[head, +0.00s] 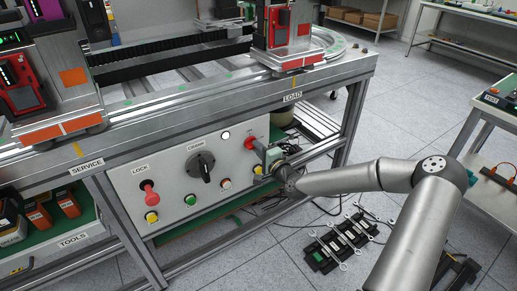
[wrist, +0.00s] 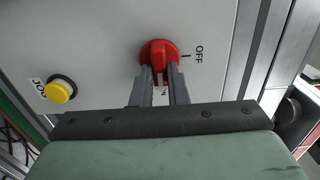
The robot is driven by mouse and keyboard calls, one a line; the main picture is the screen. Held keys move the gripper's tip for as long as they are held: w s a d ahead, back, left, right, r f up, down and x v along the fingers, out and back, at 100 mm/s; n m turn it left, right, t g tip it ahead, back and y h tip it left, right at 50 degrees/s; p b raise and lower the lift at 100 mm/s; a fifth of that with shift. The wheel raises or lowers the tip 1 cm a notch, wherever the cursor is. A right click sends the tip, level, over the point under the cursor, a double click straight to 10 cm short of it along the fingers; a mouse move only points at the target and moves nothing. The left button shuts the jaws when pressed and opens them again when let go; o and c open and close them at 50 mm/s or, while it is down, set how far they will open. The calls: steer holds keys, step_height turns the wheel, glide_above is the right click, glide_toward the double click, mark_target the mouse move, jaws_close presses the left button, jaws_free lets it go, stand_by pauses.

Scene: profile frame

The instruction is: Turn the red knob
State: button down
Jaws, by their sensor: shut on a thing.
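The red knob (head: 250,143) is at the upper right of the light grey control panel. In the wrist view the round red knob (wrist: 158,48) sits top centre, with the OFF label and a short black tick to its right. My gripper (head: 258,150) is at the panel, and in the wrist view its two grey fingers (wrist: 161,78) are shut on the knob, one on each side of its grip. Part of a second label, ending in N, shows between the fingers. The fingers hide the lower part of the knob.
The panel also carries a yellow JOG button (wrist: 58,91), a black rotary switch (head: 203,166), a red-topped LOCK lever (head: 149,191) and several push buttons. A metal frame post (head: 345,140) stands right of the panel. A tool rack (head: 340,240) lies on the floor below my arm.

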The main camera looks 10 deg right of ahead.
stand_by(0.4)
steer(key=c, duration=1.4)
jaws_free()
steer(key=shift+c, duration=0.2)
steer(key=shift+s, duration=0.1)
steer(key=p+v, duration=0.1)
steer(key=v, duration=1.6)
steer(key=shift+s+p, duration=0.15)
steer(key=shift+p, duration=0.2)
steer(key=shift+d, duration=0.1)
